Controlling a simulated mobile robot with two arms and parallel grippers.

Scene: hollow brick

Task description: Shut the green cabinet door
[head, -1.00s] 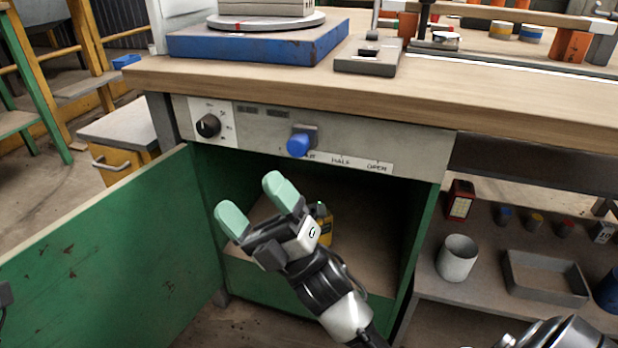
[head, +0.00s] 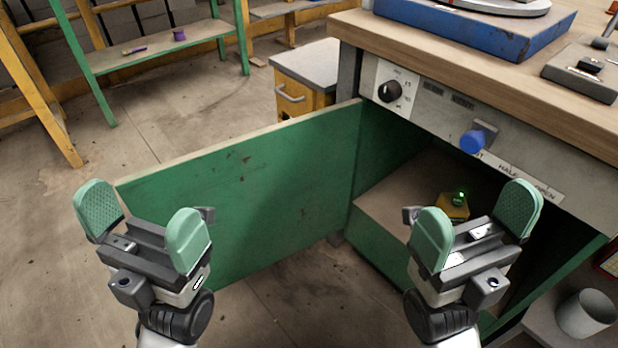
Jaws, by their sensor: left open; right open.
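The green cabinet door (head: 275,190) stands wide open, swung out to the left from its hinge side beside the cabinet opening. Its inner face shows. The green cabinet (head: 385,240) is open below the workbench, with a yellow object (head: 453,207) with a small green light inside. My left gripper (head: 143,226) is open and empty, in front of the door's outer, free end in the picture. My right gripper (head: 483,238) is open and empty, in front of the cabinet opening and hiding part of it. Whether either gripper touches anything cannot be told.
The workbench top (head: 480,75) overhangs the cabinet, with a blue knob (head: 474,141) and a black dial (head: 390,91) on its front panel. A yellow drawer unit (head: 303,85) stands behind the door. A grey cup (head: 586,313) sits at lower right. Floor at left is clear.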

